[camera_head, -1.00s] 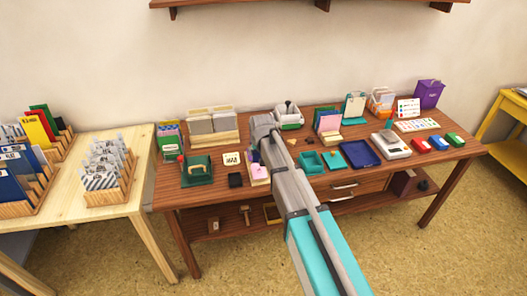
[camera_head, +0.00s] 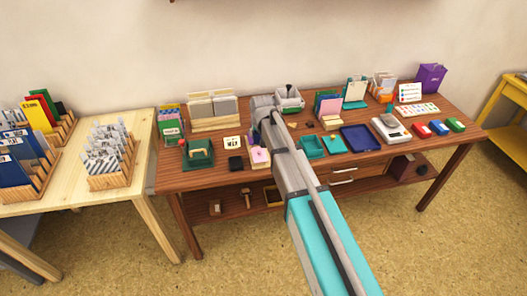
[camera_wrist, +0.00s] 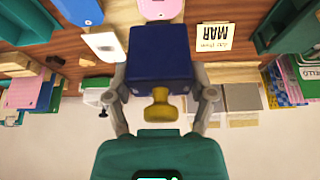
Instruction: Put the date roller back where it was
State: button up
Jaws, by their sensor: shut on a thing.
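My gripper (camera_wrist: 162,98) is shut on a dark blue block with a yellow knob, which looks like the date roller (camera_wrist: 160,52). The fingers clasp it from both sides in the wrist view. In the head view my arm hides the gripper and the date roller. In the wrist view a date card reading MAR (camera_wrist: 212,37) lies beyond the block, upside down, on the wooden table; it also shows in the head view (camera_head: 232,145). I cannot tell whether the block touches the table.
A pink-topped item (camera_head: 260,155), a black pad (camera_head: 235,163) and a green item (camera_head: 198,155) crowd the table's left part. A teal tray (camera_head: 311,147) and blue tray (camera_head: 360,139) lie right of my arm. A card holder (camera_head: 213,123) stands behind.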

jog(key=shift+w+p+v, duration=0.2)
jog(key=shift+p+v, duration=1)
jog(key=shift+a, duration=0.1)
